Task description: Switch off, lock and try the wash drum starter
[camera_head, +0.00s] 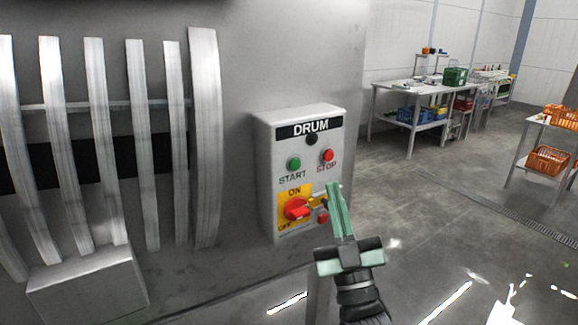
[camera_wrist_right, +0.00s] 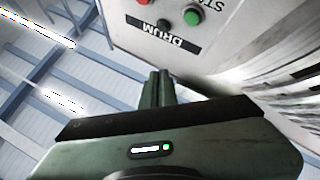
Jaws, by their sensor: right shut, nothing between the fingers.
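The grey drum starter box (camera_head: 262,190) is on the machine wall in the head view, with a green START button (camera_head: 293,163) and a red STOP button (camera_head: 328,155). Below them is a red rotary switch (camera_head: 296,209) on a yellow plate marked ON at the top and OFF at lower left; I cannot tell its exact setting. Small yellow and red parts beside the switch are partly hidden by my gripper. My right gripper (camera_head: 334,186) is shut and empty, in front of the box's lower right. The wrist view shows the box's DRUM label (camera_wrist_right: 163,38) upside down beyond the shut fingers.
Curved metal slats (camera_head: 97,130) of the machine stand left of the box. A metal block (camera_head: 88,285) juts out at lower left. A worktable (camera_head: 400,92) with crates stands at the back, and a rack with orange crates (camera_head: 548,160) at right. The floor between is open.

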